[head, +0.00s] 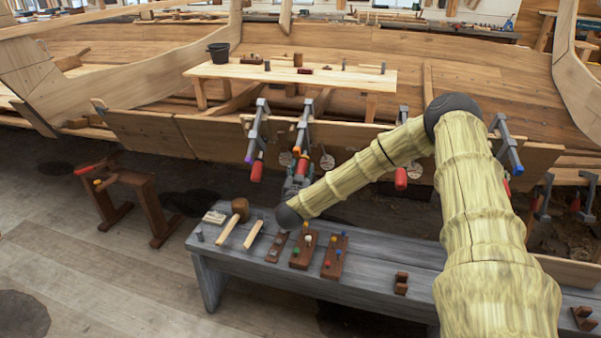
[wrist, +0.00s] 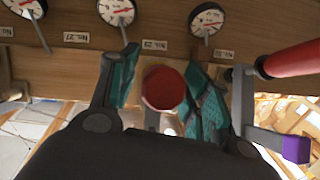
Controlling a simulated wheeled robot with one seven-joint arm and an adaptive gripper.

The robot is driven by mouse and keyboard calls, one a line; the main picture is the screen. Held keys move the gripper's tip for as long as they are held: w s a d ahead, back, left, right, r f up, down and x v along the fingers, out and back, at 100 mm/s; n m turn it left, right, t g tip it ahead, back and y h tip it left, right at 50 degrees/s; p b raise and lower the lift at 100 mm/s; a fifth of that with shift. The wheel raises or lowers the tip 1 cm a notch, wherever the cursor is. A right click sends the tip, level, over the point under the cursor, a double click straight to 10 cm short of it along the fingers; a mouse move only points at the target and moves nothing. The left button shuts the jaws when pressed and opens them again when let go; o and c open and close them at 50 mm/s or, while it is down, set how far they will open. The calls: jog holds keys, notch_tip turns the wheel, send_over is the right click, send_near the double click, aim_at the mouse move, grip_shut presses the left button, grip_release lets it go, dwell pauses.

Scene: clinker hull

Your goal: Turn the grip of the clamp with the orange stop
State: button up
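My gripper (wrist: 163,85) has teal finger pads, one on each side of a round red grip (wrist: 162,88), which is seen end-on in the wrist view. The fingers stand apart, with a narrow gap to the grip; I see no clear hold. In the head view my gripper (head: 299,177) is under the second grey clamp (head: 303,128) from the left on the hull plank. That clamp's stop (head: 297,149) is small and looks orange, though its colour is hard to tell; the wrist view hides it.
A neighbouring clamp with a purple stop (wrist: 295,149) and red grip (wrist: 291,60) is close by. Round dials (wrist: 116,10) line the plank. A clamp with a blue stop (head: 518,169) hangs farther right. The grey bench (head: 375,275) below carries mallets and peg blocks.

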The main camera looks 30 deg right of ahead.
jog(key=c, duration=0.7)
jog(key=shift+o, duration=0.2)
jog(key=shift+a, duration=0.15)
jog(key=shift+f+m+t+y+b, duration=0.15)
jog(key=shift+m+t+y+b, duration=0.55)
jog(key=shift+b, duration=0.4)
jog(key=shift+m+t+b, duration=0.5)
jog(key=shift+m+b, duration=0.5)
jog(key=shift+b, duration=0.15)
jog(key=shift+d, duration=0.2)
